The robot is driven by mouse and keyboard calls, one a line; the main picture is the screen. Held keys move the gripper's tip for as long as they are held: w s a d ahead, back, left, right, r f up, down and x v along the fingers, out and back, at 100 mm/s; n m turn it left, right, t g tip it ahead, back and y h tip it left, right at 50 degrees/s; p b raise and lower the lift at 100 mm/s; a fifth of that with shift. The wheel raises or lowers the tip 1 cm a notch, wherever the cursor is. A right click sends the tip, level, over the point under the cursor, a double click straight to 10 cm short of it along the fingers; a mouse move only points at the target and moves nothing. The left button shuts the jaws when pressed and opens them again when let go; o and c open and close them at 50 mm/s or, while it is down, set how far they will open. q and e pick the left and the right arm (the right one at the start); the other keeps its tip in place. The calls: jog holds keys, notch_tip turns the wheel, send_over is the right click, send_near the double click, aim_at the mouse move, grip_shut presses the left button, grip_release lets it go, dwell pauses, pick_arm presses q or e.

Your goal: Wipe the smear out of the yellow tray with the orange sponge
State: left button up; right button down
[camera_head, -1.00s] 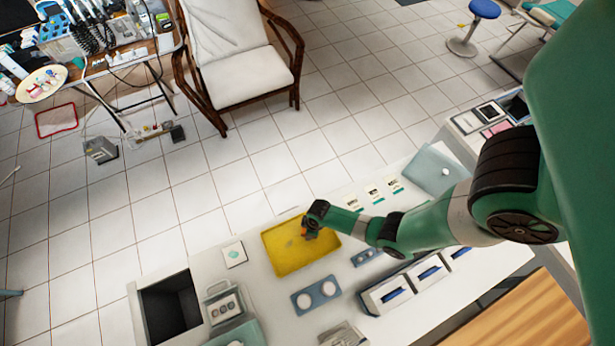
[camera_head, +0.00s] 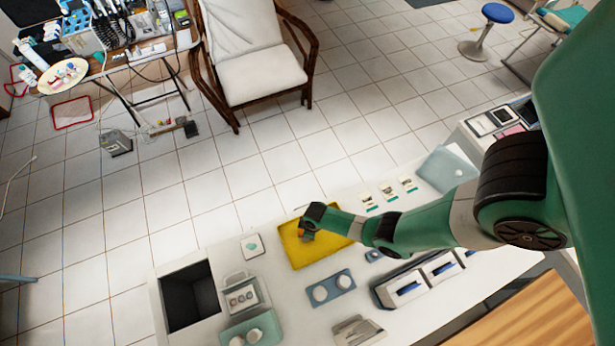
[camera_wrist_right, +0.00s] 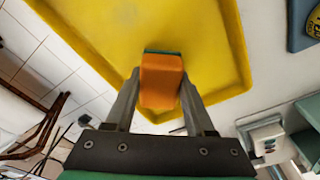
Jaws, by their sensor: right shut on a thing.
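The yellow tray (camera_head: 330,251) lies on the white counter in the head view, and it fills much of the right wrist view (camera_wrist_right: 205,30). My right gripper (camera_head: 308,233) is over the tray, shut on the orange sponge (camera_wrist_right: 160,82). The sponge has a green layer at its far end and also shows as a small orange patch in the head view (camera_head: 306,237). I cannot tell whether the sponge touches the tray floor. I cannot make out a distinct smear now; the gripper and sponge cover part of the tray. My left gripper is not in view.
A blue holder with two white discs (camera_head: 332,288) sits in front of the tray. White boxes (camera_head: 407,287) stand to its right, a dark open bin (camera_head: 190,296) to its left. Small labelled packets (camera_head: 388,191) lie behind it. A white-cushioned chair (camera_head: 262,78) stands on the floor beyond.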

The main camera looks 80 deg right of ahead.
jog(key=shift+w+r+p, duration=0.15)
jog(key=shift+r+p, duration=2.2)
jog(key=shift+r, duration=0.45)
